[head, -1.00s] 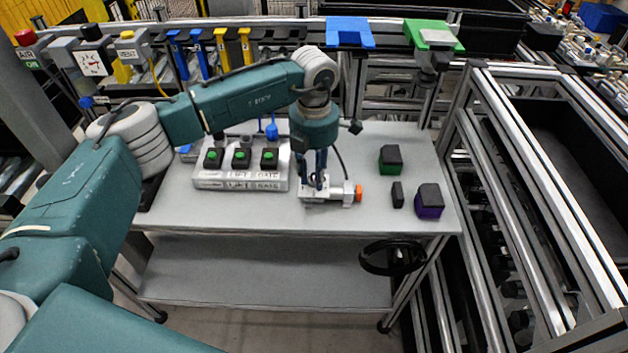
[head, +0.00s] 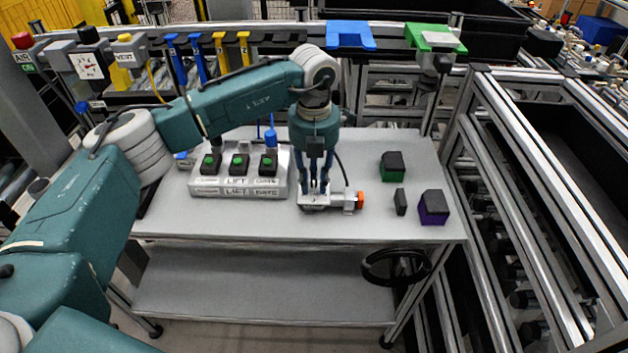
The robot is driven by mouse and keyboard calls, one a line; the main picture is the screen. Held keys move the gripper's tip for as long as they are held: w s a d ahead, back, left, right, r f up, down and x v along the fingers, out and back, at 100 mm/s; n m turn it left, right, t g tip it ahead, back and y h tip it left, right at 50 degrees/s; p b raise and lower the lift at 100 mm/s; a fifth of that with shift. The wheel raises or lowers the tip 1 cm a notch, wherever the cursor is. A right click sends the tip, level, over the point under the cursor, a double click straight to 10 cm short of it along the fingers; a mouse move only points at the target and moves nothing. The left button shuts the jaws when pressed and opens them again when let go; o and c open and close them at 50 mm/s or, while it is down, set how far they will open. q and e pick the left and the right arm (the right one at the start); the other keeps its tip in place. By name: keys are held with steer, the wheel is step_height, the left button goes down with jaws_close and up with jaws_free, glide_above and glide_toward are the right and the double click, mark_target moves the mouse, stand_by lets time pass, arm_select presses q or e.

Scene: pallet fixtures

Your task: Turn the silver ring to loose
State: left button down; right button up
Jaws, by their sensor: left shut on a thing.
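A small silver fixture (head: 342,202) with an orange end (head: 360,201) lies on the grey table (head: 250,222) in the head view. My left gripper (head: 315,190) points straight down over the left part of this fixture. Its fingers are shut on a silver part there, which I take to be the silver ring. The fingers hide most of the ring, so I cannot tell how far it is turned. My right gripper is not in view.
A control box (head: 238,190) with green buttons stands left of the fixture. A black hoop (head: 394,281) is at the table's front.

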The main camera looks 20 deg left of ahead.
arm_select(q)
steer(key=shift+r, duration=0.1)
steer(key=c, duration=1.5)
jaws_free()
steer(key=shift+o, duration=0.2)
step_height(320, 180, up, 12)
steer(key=shift+s, duration=0.1)
